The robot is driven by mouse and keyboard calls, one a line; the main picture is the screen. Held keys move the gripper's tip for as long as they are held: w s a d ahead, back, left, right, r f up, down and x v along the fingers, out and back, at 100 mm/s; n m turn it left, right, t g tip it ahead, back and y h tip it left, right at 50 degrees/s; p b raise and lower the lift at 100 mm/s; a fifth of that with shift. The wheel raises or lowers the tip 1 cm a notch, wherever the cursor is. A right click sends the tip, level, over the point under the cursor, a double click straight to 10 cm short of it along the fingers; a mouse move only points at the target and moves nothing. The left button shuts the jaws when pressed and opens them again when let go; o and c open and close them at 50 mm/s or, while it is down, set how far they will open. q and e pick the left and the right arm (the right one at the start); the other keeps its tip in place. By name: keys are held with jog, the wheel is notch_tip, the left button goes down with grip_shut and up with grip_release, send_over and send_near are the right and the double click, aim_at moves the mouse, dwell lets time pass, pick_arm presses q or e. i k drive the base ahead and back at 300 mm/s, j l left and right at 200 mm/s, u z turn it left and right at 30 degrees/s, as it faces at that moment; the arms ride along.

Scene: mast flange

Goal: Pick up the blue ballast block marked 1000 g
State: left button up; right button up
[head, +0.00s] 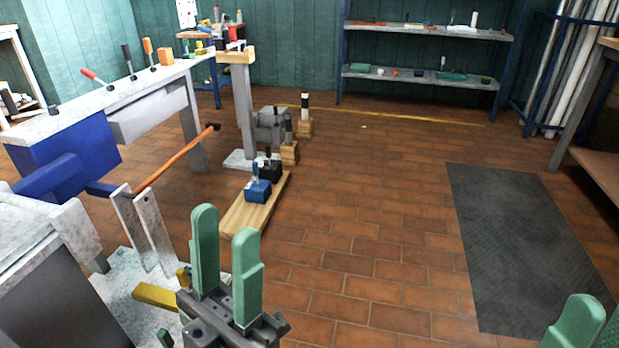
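A small blue block (258,192) with an upright handle on top sits on a low wooden board (236,218) on the floor, left of centre. Its marking is too small to read. A black block (271,168) stands just behind it. My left gripper (225,225) is in the lower left with its green fingers pointing up and apart. It looks empty, and it is nearer to me than the blue block, not touching it. My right gripper (586,322) shows only as green fingertips at the lower right corner; the rest is out of frame.
A post (243,105) rises behind the board. A dark mat (525,235) lies at right. Shelves (425,80) line the back wall. The middle floor is clear.

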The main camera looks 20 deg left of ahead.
aim_at(258, 191)
jog(key=i+l, duration=0.15)
jog(key=i, duration=0.6)
jog(key=i+l, duration=0.15)
jog(key=i, duration=0.6)
jog(key=i+j+u, duration=0.15)
jog(key=i+u, duration=0.65)
jog(key=i+l+u, duration=0.1)
jog(key=i+u, duration=0.45)
jog(key=i, duration=0.55)
